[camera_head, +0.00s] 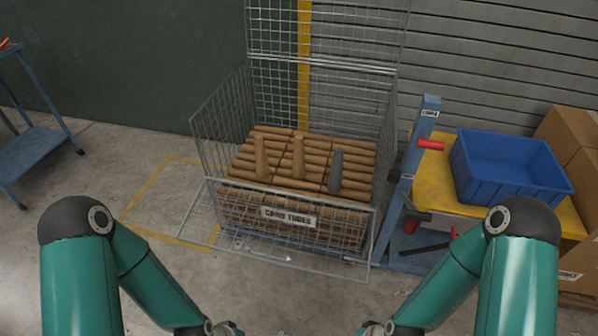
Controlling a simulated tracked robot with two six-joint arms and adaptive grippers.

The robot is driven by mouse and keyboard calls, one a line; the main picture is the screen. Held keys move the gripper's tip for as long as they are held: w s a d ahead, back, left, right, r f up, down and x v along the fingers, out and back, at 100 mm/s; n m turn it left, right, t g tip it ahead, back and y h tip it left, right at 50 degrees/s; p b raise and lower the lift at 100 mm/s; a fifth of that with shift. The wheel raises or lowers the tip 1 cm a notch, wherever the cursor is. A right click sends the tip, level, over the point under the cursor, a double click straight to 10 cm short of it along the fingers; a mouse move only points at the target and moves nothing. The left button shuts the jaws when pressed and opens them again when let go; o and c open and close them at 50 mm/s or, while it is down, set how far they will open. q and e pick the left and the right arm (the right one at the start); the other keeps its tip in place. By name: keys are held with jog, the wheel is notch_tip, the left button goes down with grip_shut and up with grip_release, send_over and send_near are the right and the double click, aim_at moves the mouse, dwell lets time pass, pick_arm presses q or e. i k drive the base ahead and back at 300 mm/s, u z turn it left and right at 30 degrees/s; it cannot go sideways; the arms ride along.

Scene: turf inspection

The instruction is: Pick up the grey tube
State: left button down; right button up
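The grey tube (335,171) stands upright at the right of the wire cage (195,135), among stacked brown card tubes (245,165). Two brown tubes also stand upright to its left, a near-left one (262,158) and a middle one (298,155). My two green arms come in from the bottom left and bottom right, well short of the cage. Their grippers are cut off by the bottom edge of the picture, so their fingers do not show.
The cage's front panel is folded down, with a label (288,216) reading card tubes. A blue post (420,140) and a yellow-topped cart with a blue bin (510,168) stand to the right. A blue trolley (35,150) is at far left. Left floor is clear.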

aim_at(335, 182)
jog(key=z, duration=0.05)
jog(key=i, duration=0.9)
jog(key=u, duration=0.05)
